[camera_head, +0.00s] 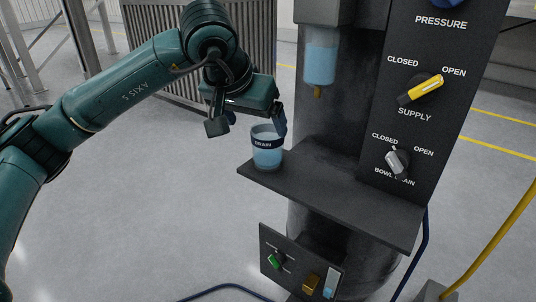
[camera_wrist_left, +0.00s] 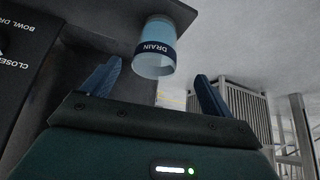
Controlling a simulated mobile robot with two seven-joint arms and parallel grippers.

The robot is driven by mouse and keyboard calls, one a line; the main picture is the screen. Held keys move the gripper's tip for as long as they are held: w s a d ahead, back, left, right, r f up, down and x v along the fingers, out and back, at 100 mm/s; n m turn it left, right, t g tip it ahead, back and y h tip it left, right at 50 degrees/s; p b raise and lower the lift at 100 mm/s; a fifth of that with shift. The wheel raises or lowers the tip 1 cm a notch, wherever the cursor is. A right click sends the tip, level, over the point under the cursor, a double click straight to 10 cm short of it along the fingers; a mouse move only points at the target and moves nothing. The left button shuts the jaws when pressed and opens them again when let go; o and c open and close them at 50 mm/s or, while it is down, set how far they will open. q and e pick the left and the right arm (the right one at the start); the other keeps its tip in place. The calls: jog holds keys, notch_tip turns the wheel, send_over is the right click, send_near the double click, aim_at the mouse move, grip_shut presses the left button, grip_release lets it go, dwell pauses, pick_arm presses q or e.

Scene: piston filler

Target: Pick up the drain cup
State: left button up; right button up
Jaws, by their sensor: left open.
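The drain cup (camera_head: 267,152) is a light-blue, see-through cup with a dark band reading DRAIN. It stands upright at the left corner of the dark shelf (camera_head: 340,188). My left gripper (camera_head: 256,124) is just above and behind the cup in the head view, with one dark-blue finger close to its rim. In the left wrist view, the cup (camera_wrist_left: 155,52) is ahead of the open fingers (camera_wrist_left: 155,92), between their lines and nothing is held. Whether a finger touches the cup cannot be told. My right gripper is not in view.
The dark filler panel (camera_head: 420,130) rises right of the shelf, with a yellow supply knob (camera_head: 420,89) and a grey bowl drain knob (camera_head: 397,162). A blue vessel (camera_head: 321,62) with a nozzle hangs above the shelf. Open floor lies left.

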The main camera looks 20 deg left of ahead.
aim_at(268, 142)
pick_arm(q)
jog(key=x, duration=0.3)
jog(key=shift+w+f, duration=0.15)
jog(key=shift+f, duration=0.1)
jog(key=shift+d+b+x, duration=0.15)
jog(key=shift+b+x, duration=0.3)
jog(key=shift+x, duration=0.85)
jog(key=shift+d+b+x, duration=0.15)
jog(key=shift+b+x, duration=0.25)
jog(key=shift+x, duration=0.95)
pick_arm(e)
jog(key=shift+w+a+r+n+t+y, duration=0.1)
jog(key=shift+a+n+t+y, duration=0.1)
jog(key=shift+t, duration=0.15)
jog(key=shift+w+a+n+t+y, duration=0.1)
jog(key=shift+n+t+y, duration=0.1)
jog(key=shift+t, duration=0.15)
pick_arm(q)
jog(key=shift+c, duration=0.3)
jog(key=c, duration=1)
jog(key=shift+r, duration=0.1)
